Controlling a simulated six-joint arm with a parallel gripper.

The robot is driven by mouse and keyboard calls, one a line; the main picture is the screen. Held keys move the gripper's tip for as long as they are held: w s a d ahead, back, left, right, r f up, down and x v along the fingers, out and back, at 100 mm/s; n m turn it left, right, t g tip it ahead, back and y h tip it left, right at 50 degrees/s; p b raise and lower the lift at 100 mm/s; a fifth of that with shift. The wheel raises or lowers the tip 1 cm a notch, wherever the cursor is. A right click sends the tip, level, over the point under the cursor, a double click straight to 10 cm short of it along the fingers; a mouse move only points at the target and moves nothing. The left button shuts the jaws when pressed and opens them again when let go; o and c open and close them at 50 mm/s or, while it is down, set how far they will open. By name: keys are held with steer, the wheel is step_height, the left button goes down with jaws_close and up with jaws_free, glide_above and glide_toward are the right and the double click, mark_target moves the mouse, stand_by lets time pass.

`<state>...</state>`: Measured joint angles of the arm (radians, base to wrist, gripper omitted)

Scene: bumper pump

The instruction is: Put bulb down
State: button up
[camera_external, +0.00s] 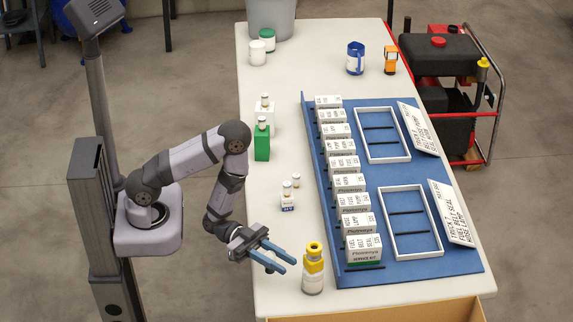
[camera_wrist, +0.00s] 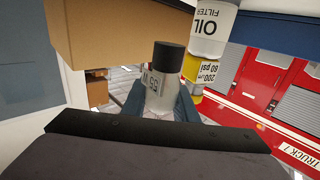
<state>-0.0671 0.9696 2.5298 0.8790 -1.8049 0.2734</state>
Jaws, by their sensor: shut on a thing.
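The bulb (camera_wrist: 158,92) shows in the wrist view as a small pale grey body with a black end and a label that seems to read 55 W upside down. My gripper (camera_wrist: 160,108) is shut on it, with the blue fingers on both sides. In the external view my gripper (camera_external: 284,264) is over the near left edge of the white table (camera_external: 270,285), left of the yellow-topped bottle.
A yellow-topped bottle (camera_external: 313,278) stands close to the fingertips. Small white-capped bottles (camera_external: 288,198) and a green box (camera_external: 262,144) stand farther back. A blue board (camera_external: 420,272) holds a row of labelled boxes (camera_external: 350,205) and two white frames (camera_external: 387,222).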

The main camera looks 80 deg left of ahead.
steer(key=shift+r+p, duration=1)
steer(key=shift+r, duration=0.65)
